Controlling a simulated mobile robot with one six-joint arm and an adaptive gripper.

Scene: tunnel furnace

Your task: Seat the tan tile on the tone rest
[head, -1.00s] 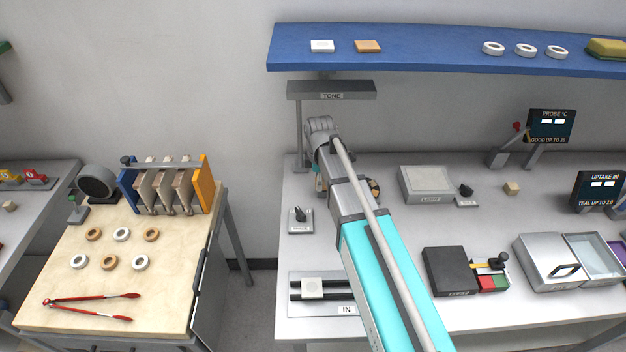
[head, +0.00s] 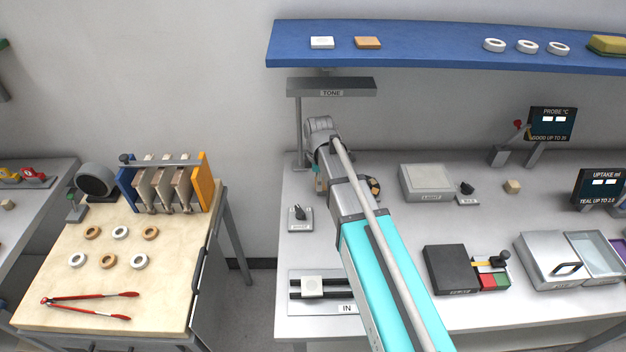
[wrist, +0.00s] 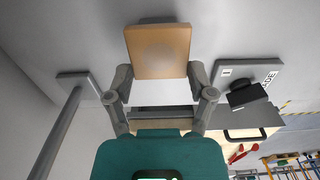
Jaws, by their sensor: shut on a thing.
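The tan tile (wrist: 158,50) is a square, flat tile with a faint darker round patch, held in my gripper (wrist: 158,80) in the wrist view. Both fingers are at its sides near its lower edge. In the head view my arm hides the gripper's tips and the held tile. The TONE stand (head: 332,88) has a grey hood over the bench, and my wrist is below and in front of it. I cannot make out the tone rest; my arm covers the area below the hood.
The stand's post (wrist: 58,130) and foot are left of the gripper in the wrist view. A switch box (wrist: 250,88) is at the right. In the head view, a dark disc (head: 375,187) with tan pieces shows beside my arm. A blue shelf (head: 440,49) runs above.

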